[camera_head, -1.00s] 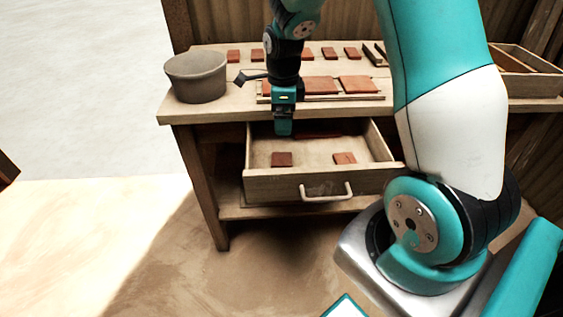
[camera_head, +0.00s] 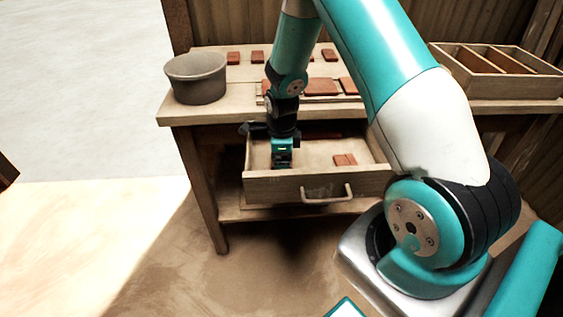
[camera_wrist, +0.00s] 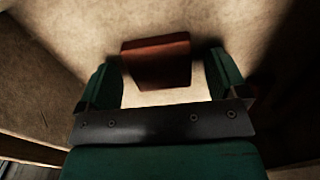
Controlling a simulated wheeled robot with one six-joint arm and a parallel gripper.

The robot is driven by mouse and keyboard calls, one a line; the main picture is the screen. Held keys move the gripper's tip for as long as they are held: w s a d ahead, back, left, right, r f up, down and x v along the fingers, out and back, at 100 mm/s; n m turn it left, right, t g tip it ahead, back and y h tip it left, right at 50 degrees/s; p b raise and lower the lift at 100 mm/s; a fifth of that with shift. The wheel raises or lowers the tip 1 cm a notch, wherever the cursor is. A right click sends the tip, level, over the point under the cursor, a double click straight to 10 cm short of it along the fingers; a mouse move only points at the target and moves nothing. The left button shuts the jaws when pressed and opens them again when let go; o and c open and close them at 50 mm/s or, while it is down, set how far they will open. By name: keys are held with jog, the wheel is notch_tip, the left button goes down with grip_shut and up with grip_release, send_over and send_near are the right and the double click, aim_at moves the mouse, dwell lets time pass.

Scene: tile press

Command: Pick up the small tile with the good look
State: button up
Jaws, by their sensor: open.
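My gripper (camera_head: 283,163) is down inside the open drawer (camera_head: 272,187), at its left part. In the wrist view my gripper (camera_wrist: 166,84) is open, with a small reddish-brown tile (camera_wrist: 157,60) lying between and slightly beyond the two green fingertips. The fingers do not visibly close on it. In the head view this tile is hidden behind my gripper. A second small tile (camera_head: 345,160) lies in the right part of the drawer, apart from my gripper. Its surface detail is too small to judge.
A grey-brown bucket (camera_head: 197,78) stands at the left of the bench top (camera_head: 183,110). Several small tiles (camera_head: 257,56) and larger tiles (camera_head: 321,87) lie on the bench. A divided wooden box (camera_head: 497,88) stands at the right. The drawer walls surround my gripper closely.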

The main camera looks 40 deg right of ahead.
jog(key=c, duration=1)
jog(key=shift+c, duration=0.2)
